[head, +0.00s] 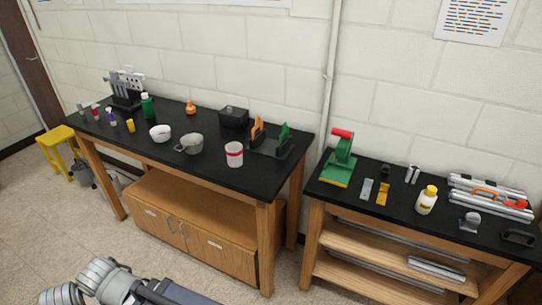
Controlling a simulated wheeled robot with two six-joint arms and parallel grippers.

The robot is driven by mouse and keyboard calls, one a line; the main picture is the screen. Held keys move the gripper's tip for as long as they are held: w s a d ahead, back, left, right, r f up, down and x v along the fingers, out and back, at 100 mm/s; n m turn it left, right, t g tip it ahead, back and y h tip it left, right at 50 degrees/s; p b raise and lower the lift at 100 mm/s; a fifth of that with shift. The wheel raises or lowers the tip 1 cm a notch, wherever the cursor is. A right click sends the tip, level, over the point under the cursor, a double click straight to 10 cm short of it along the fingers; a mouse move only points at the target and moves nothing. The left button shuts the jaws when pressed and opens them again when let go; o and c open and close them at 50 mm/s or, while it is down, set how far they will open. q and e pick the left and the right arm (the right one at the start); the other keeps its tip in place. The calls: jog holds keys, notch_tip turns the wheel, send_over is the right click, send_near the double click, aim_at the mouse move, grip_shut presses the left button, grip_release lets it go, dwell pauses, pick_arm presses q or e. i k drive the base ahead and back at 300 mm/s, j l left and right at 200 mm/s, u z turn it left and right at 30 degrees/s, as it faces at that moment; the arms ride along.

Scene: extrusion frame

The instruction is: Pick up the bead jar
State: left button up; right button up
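No container shows a readable label, so I cannot tell for certain which is the bead jar. A white bottle with a yellow cap (427,200) stands upright on the right black-topped bench. A whitish cup-shaped container with a red band (234,154) stands near the front edge of the left bench. Nothing touches either one. Grey rounded links of my arm show at the bottom left, well short of both benches. Neither of my grippers is in view.
The left bench (200,180) also holds a white bowl (160,133), a grey pot (192,144), a green bottle (148,106) and a black box (233,117). On the right bench are a green press (340,160) and metal extrusions (488,196). A gap separates the benches. Floor in front is clear.

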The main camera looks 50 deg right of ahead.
aim_at(235, 155)
jog(key=z, duration=1.4)
